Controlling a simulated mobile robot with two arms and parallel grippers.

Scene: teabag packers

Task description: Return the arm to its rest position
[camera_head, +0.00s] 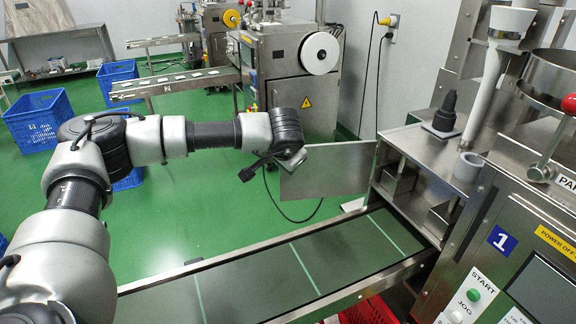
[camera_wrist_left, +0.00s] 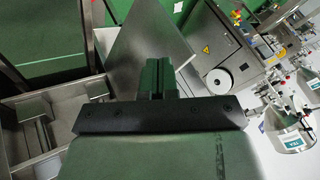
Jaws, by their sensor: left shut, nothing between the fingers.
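My left arm (camera_head: 165,140) reaches in from the left in the head view, bent at the elbow and raised above the green floor and the conveyor. Its left gripper (camera_head: 292,158) is in front of a metal flap, and its fingers are hard to make out there. In the left wrist view the two dark fingers of the left gripper (camera_wrist_left: 158,80) are together and empty. They appear in front of the metal flap (camera_wrist_left: 147,45). My right arm and gripper are in neither view.
A conveyor belt (camera_head: 255,285) runs below the arm into the steel packing machine (camera_head: 500,200) on the right. The metal flap (camera_head: 330,172) stands out from the machine. Another machine (camera_head: 275,70) stands behind. Blue crates (camera_head: 38,115) sit on the floor at left.

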